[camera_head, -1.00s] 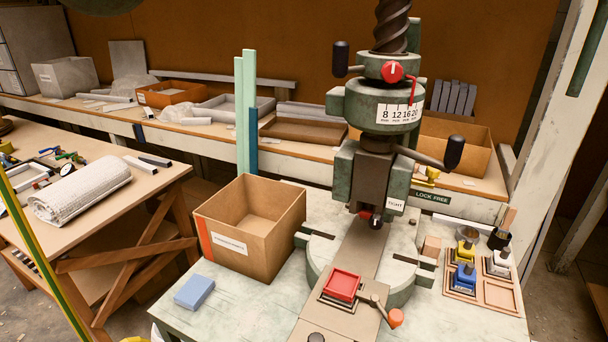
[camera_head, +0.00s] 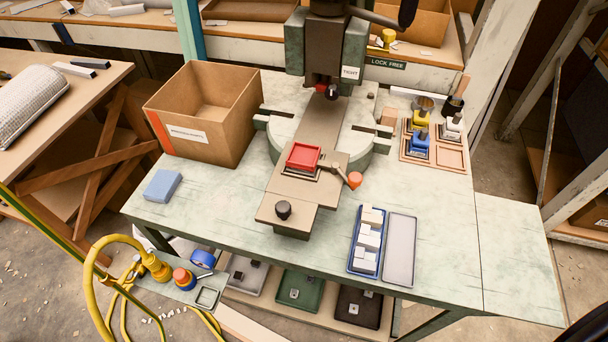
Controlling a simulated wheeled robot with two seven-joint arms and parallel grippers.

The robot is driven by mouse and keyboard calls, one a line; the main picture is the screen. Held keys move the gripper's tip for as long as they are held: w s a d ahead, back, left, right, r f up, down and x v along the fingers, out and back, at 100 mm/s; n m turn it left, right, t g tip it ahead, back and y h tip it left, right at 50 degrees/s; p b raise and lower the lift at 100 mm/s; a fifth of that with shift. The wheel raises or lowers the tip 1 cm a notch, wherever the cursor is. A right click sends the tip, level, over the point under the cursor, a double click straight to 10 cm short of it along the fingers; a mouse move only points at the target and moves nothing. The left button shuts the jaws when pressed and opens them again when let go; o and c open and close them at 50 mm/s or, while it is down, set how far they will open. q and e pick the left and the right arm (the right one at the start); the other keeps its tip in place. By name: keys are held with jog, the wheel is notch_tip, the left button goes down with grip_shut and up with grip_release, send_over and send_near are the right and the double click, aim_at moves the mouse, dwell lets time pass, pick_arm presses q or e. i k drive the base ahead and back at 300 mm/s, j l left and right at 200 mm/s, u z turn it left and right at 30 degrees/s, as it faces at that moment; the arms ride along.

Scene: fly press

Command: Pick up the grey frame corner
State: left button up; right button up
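I cannot tell for sure which piece is the grey frame corner. Small pieces lie in three trays on the low shelf under the bench: a grey tray (camera_head: 236,287), a green tray (camera_head: 313,306) and a black tray (camera_head: 373,320). The piece in the green tray (camera_head: 294,293) looks grey, but it is too small to make out its shape. White blocks (camera_head: 369,238) sit in a blue tray (camera_head: 362,267) on the bench. Neither of my grippers is in view.
The fly press (camera_head: 325,50) stands on the bench, with a red square part (camera_head: 303,156) on its slide. A cardboard box (camera_head: 220,140) and blue block (camera_head: 162,186) are left. An empty grey tray (camera_head: 400,250) is front right. Yellow hose (camera_head: 96,290) hangs lower left.

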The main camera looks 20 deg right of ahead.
aim_at(364, 262)
jog(key=k+l, duration=0.15)
jog(key=l, duration=0.15)
jog(key=k+l, duration=0.1)
jog(key=l, duration=0.25)
jog(key=k+l, duration=0.15)
jog(key=l, duration=0.15)
jog(key=j+z, duration=0.35)
jog(key=i+j+z, duration=0.1)
jog(key=j+z, duration=0.25)
jog(key=j, duration=0.1)
